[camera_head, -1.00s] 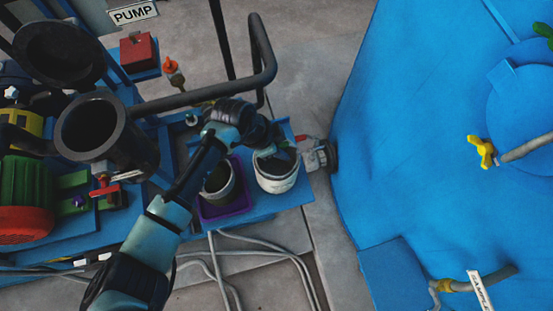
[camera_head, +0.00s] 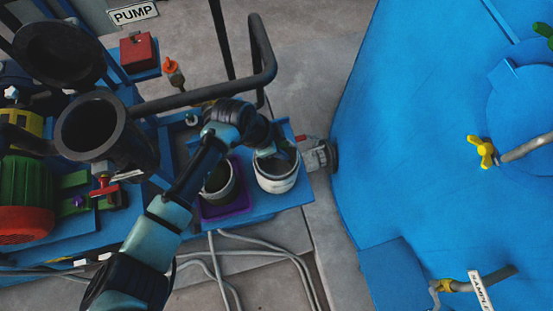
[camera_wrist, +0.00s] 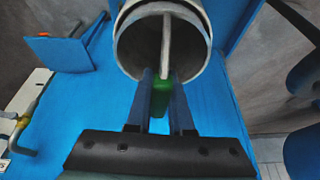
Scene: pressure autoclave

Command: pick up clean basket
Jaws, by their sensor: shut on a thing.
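The clean basket, a white, round, open bucket (camera_head: 276,184), stands on the blue bench beside a purple tray. It also shows in the wrist view (camera_wrist: 203,58), with a pale bar across its mouth and a green part at its near side. My gripper (camera_head: 272,152) is at the far rim of the white basket. In the wrist view my gripper (camera_wrist: 161,82) has its two blue fingers on either side of the green part, shut on the basket's handle. The fingertips are partly hidden in the head view.
A darker bucket (camera_head: 219,182) stands in the purple tray (camera_head: 225,210), close left of the white basket. A grey pipe rail (camera_head: 200,95) runs behind. A valve (camera_head: 320,155) and the large blue vessel (camera_head: 420,150) are to the right. Hoses lie on the floor in front.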

